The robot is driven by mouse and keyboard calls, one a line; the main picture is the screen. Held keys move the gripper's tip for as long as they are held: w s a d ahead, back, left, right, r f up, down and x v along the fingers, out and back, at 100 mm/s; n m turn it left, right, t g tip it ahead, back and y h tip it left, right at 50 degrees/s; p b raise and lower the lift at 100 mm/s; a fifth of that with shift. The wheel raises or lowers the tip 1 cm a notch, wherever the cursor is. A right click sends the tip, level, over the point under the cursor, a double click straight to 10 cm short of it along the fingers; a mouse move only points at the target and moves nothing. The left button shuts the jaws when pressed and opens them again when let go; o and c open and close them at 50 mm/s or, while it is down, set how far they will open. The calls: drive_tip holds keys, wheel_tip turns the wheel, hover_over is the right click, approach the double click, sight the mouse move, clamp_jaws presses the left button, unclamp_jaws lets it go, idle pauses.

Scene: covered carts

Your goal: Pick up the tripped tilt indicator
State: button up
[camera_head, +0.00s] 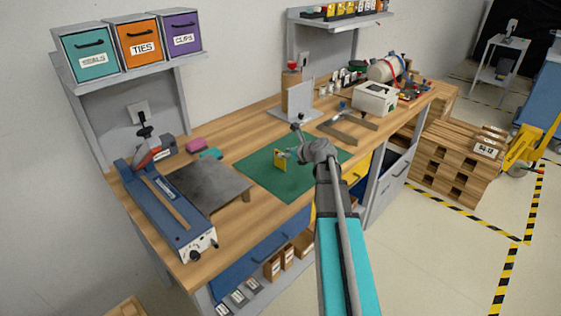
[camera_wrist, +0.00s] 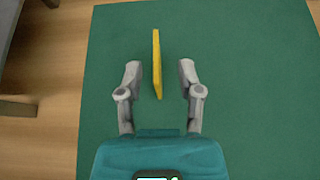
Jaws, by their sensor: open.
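The tilt indicator (camera_head: 280,160) is a small yellow plate with a pale face, standing upright on the green mat (camera_head: 262,181). Only one such indicator shows on the mat; whether it is tripped is too small to tell. In the wrist view the indicator (camera_wrist: 157,62) appears edge-on as a thin yellow strip. My gripper (camera_wrist: 160,75) is open, with one finger on each side of the strip and a visible gap to each. In the head view my gripper (camera_head: 290,152) is over the mat beside the indicator.
A dark plate on legs (camera_head: 205,183) and a blue heat sealer (camera_head: 165,205) stand left of the mat. The mat around the indicator is clear.

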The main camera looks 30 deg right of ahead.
sight(277, 166)
drive_tip(key=shift+b+x, duration=1)
drive_tip(key=shift+x, duration=1.4)
drive_tip(key=shift+a, duration=0.2)
drive_tip(key=shift+r, duration=0.1)
clamp_jaws()
